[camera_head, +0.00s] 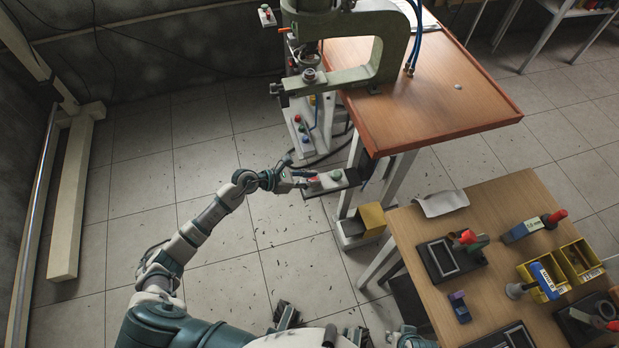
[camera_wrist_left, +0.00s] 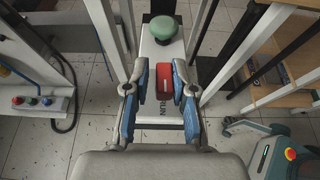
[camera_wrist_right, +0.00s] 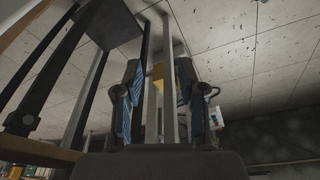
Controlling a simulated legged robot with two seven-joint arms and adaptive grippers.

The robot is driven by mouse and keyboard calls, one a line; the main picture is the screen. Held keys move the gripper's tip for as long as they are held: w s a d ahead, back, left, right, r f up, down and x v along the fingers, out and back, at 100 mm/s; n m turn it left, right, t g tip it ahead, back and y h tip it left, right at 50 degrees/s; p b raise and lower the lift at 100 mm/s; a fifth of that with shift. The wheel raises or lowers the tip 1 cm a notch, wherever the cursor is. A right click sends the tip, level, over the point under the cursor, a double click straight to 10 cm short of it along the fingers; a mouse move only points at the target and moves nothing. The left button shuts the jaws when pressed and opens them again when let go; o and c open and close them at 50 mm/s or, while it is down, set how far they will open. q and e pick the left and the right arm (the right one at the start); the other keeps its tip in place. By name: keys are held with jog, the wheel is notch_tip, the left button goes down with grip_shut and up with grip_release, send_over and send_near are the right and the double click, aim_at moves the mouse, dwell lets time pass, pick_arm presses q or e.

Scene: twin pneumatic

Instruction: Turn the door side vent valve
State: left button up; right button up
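A pale panel (camera_head: 325,184) sticks out beside the press table's leg. It carries a red block-shaped handle (camera_wrist_left: 166,77), likely the vent valve, and a green mushroom knob (camera_head: 336,175). The left wrist view also shows the green knob (camera_wrist_left: 164,27), beyond the red handle, and part of the word RUN nearer to me. My left gripper (camera_wrist_left: 160,72) is open, its blue-padded fingers on either side of the red handle. Whether a finger touches it is unclear. My right gripper (camera_wrist_right: 158,72) is open and empty, low near table legs; it is not clear in the head view.
The press (camera_head: 375,60) stands on a brown table (camera_head: 430,100) above the panel. A button box (camera_head: 303,130) sits left of the panel. A yellow pedal box (camera_head: 371,220) is on the floor. A wooden workbench (camera_head: 480,290) with bins is at right.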

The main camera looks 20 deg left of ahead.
pick_arm(q)
jog(key=shift+d+r, duration=0.1)
jog(key=shift+d, duration=0.2)
grip_shut()
jog(key=shift+d+r, duration=0.1)
jog(key=shift+d, duration=0.2)
jog(key=shift+a, duration=0.2)
pick_arm(e)
jog(key=shift+d+f, duration=0.15)
jog(key=shift+d, duration=0.5)
pick_arm(q)
jog(key=shift+w+a, duration=0.1)
pick_arm(e)
jog(key=shift+w+a, duration=0.1)
jog(key=shift+w, duration=0.05)
